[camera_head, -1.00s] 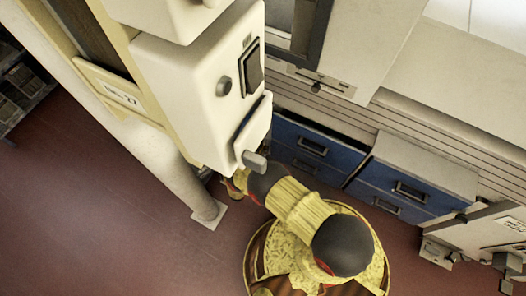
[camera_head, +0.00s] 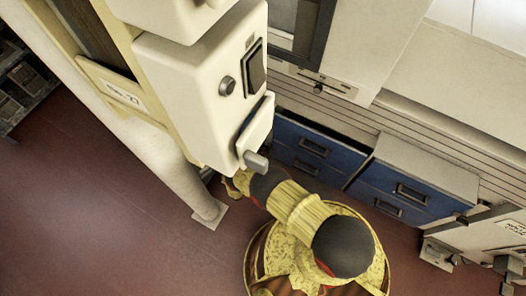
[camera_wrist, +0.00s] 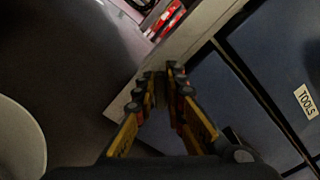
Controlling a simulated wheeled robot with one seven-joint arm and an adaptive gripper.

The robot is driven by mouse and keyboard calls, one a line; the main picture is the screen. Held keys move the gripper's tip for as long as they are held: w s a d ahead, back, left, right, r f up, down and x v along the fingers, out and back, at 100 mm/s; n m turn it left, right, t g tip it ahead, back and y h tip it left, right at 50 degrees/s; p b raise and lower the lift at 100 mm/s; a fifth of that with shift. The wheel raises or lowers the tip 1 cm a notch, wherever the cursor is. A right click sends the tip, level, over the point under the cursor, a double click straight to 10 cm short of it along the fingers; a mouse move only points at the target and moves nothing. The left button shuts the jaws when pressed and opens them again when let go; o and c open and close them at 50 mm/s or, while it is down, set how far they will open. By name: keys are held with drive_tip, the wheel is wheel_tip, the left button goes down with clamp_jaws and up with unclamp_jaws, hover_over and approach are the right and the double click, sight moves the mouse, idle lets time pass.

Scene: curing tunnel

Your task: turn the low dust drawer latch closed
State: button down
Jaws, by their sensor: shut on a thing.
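My gripper (camera_wrist: 161,78) shows in the wrist view with its yellow and black fingers drawn together near the middle. It is shut on a small dark thing (camera_wrist: 160,96) between the fingertips, at the edge of a pale panel; by its place this looks like the dust drawer latch, but it is too dark to tell which way it is turned. In the head view my gripper (camera_head: 232,186) is low, beneath the cream housing, which hides most of its fingers and whatever they hold.
The cream housing (camera_head: 185,95) with a switch and a grey lever (camera_head: 255,161) hangs over my arm. A post (camera_head: 190,180) stands at left. Blue drawers (camera_head: 310,150) stand at right; the wrist view shows a blue front labelled TOOLS (camera_wrist: 270,60). Red floor (camera_head: 90,220) is clear at left.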

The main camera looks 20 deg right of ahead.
drive_tip(key=n, duration=0.6)
drive_tip(key=f+n, duration=0.1)
drive_tip(key=n, duration=0.1)
drive_tip(key=shift+w+a+f+n, duration=0.1)
drive_tip(key=shift+w+a+n, duration=0.15)
drive_tip(key=shift+n, duration=0.45)
drive_tip(key=c, duration=1.9)
unclamp_jaws()
drive_tip(key=shift+o, duration=0.3)
drive_tip(key=shift+s, duration=0.1)
drive_tip(key=v, duration=1.2)
